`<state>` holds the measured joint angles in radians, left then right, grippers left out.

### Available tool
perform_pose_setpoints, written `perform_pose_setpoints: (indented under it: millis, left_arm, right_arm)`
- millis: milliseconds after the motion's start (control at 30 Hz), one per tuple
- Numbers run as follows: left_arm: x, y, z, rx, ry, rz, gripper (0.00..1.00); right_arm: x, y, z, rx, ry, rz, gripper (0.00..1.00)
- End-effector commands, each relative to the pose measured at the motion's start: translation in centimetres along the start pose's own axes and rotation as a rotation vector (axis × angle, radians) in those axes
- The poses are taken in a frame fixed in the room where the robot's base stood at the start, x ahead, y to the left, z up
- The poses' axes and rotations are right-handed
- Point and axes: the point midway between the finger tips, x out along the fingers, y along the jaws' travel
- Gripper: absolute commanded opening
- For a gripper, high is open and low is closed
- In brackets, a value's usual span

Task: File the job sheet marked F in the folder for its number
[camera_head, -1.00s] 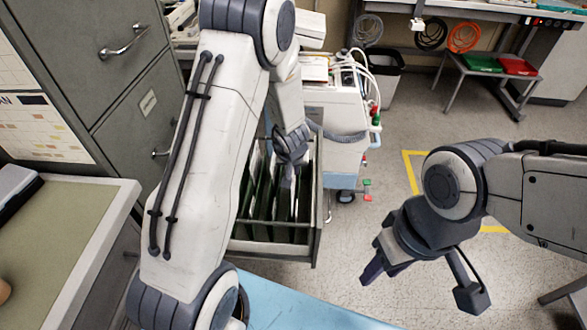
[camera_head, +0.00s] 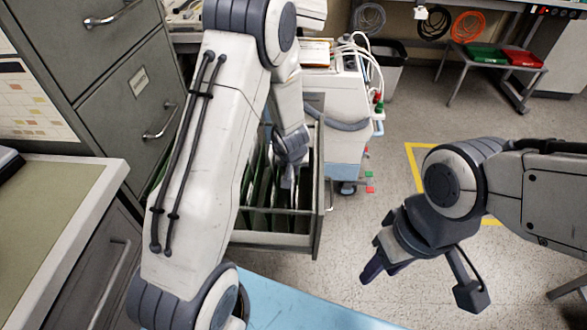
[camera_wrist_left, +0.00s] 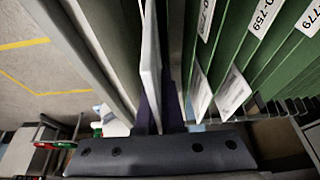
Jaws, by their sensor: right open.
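My left gripper (camera_head: 290,165) reaches down into an open file drawer (camera_head: 272,242) of green hanging folders (camera_head: 258,185). In the left wrist view its dark fingers (camera_wrist_left: 160,110) are close together on a thin white sheet (camera_wrist_left: 150,55), seen edge-on. No mark F is readable on it. The sheet stands upright beside the drawer's side wall, left of the green folders (camera_wrist_left: 232,55). White folder labels show numbers ending in 759 (camera_wrist_left: 265,15) and 779 (camera_wrist_left: 308,20). My right gripper (camera_head: 420,280) is open and empty over the floor, right of the drawer.
The grey cabinet (camera_head: 125,110) stands at the left, beside a green-topped table (camera_head: 50,205). A white medical cart (camera_head: 335,105) stands just behind the drawer. A blue surface (camera_head: 290,305) lies in front.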

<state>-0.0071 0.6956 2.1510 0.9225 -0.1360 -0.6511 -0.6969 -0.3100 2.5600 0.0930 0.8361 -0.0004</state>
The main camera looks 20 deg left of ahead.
Motion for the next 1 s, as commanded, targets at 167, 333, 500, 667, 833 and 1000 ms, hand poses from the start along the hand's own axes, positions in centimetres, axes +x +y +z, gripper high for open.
perform_pose_setpoints:
  millis: [167,333,500,667,833,1000]
  left_arm:
    - [1.5,0.0,0.6,0.001,0.000,0.000,0.00]
    - [2.4,0.0,1.0,0.000,0.001,0.000,0.00]
    - [3.0,0.0,1.2,0.001,0.001,0.000,0.00]
    - [3.2,0.0,1.3,0.001,0.001,0.000,0.00]
    - [3.1,0.0,1.3,0.001,0.001,0.000,0.00]
    - [3.1,0.0,1.3,0.001,0.001,0.000,0.00]
  right_arm:
    - [1.5,0.1,0.1,0.000,0.000,0.000,0.45]
    - [2.4,0.2,0.1,0.000,0.000,0.000,0.45]
    - [2.9,0.2,0.2,0.000,0.000,0.000,0.45]
    - [3.1,0.2,0.2,0.000,0.000,0.000,0.45]
    - [3.0,0.2,0.2,0.000,0.000,0.000,0.45]
    - [3.0,0.2,0.2,0.000,0.000,0.000,0.45]
